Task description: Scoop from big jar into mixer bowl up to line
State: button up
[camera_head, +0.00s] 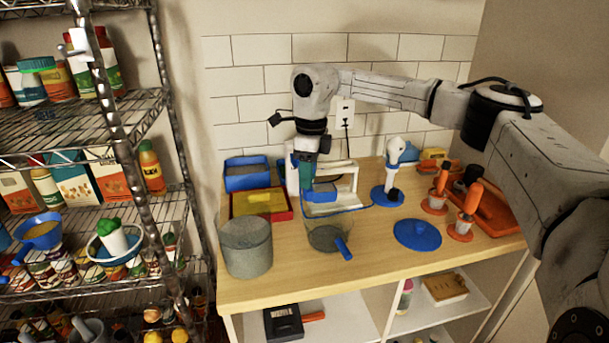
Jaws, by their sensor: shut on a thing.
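The big jar (246,262), a grey cylinder, stands at the front left of the wooden counter. The mixer bowl (330,240) is see-through, with a grey-looking bottom and a blue handle at its lower right, and stands right of the jar. The white mixer (346,183) stands behind the bowl. My gripper (307,172) points down above and behind the bowl, shut on what looks like a blue scoop (320,192) with a teal handle. The scoop's contents and the bowl's fill line cannot be made out.
Blue and red-yellow trays (246,186) lie behind the jar. A round blue lid (417,235) lies right of the bowl, near orange-handled tools (466,212) and an orange tray (500,212). A loaded wire shelf (150,190) stands left. The counter's front strip is clear.

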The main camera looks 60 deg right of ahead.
jog(key=s+d+t+y+b, duration=0.1)
jog(key=t, duration=0.1)
jog(key=s+d+t+y+b, duration=0.1)
jog(key=t+y, duration=0.1)
jog(key=shift+s+d+f, duration=0.15)
jog(key=shift+s+d, duration=0.05)
jog(key=shift+s, duration=0.2)
jog(key=s+d+t+y+b, duration=0.1)
jog(key=s+d+f+t+y+b, duration=0.1)
jog(key=t+y, duration=0.1)
jog(key=s+d+t+y+b, duration=0.1)
jog(key=t+y+b, duration=0.1)
jog(key=shift+s+d+f, duration=0.15)
jog(key=shift+s+f, duration=0.2)
jog(key=shift+s, duration=0.05)
jog(key=shift+s+d+t+y, duration=0.1)
jog(key=shift+t+y, duration=0.2)
jog(key=shift+t, duration=0.1)
dwell(2.5)
